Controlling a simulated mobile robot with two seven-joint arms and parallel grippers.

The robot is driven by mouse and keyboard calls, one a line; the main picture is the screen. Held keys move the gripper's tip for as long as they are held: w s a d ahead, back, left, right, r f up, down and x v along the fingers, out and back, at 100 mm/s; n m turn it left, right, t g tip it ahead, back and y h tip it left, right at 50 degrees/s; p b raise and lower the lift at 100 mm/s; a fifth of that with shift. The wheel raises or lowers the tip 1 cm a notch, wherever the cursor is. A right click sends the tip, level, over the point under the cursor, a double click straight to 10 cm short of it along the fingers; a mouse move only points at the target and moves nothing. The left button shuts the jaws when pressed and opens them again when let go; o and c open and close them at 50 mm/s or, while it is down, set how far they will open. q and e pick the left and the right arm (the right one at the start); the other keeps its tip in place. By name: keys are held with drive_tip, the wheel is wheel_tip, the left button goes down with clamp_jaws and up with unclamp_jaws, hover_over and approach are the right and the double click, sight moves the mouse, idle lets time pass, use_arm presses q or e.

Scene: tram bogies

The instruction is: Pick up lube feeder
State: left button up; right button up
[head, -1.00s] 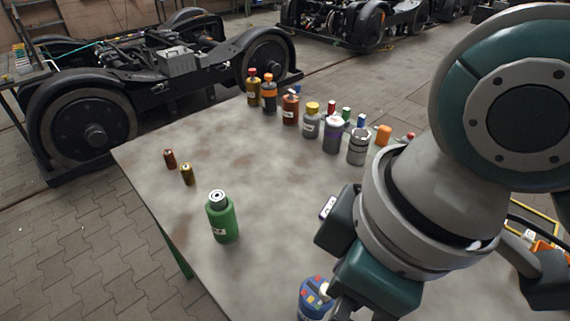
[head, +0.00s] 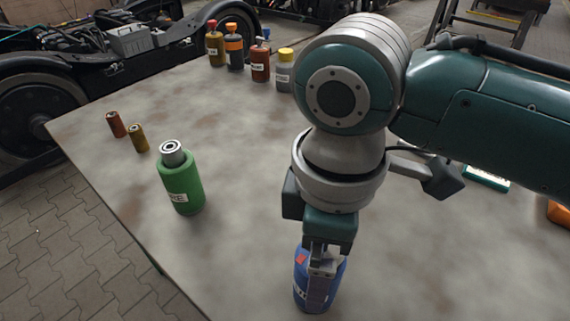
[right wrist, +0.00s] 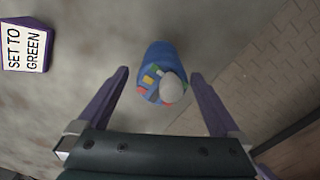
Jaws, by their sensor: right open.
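The lube feeder appears to be the blue canister (head: 301,286) with a multicoloured top at the front edge of the table in the head view. In the right wrist view the blue canister (right wrist: 163,58) shows its coloured patches and a pale round knob. My right gripper (head: 322,283) points down over it and partly hides it. In the right wrist view my right gripper (right wrist: 160,76) is open, with one finger on each side of the canister and visible gaps to both. My left gripper is not in view.
Several bottles (head: 236,50) line the back. A "SET TO GREEN" sign (right wrist: 25,47) stands near the canister. A bogie (head: 60,70) is behind.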

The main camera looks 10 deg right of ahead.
wheel_tip(320, 180, down, 4)
drive_tip(key=shift+s+r+b, duration=0.1)
drive_tip(key=shift+r+b, duration=0.05)
drive_tip(key=shift+b, duration=0.15)
drive_tip(key=c, duration=1.5)
drive_tip(key=shift+o, duration=0.2)
drive_tip(key=shift+r, duration=0.15)
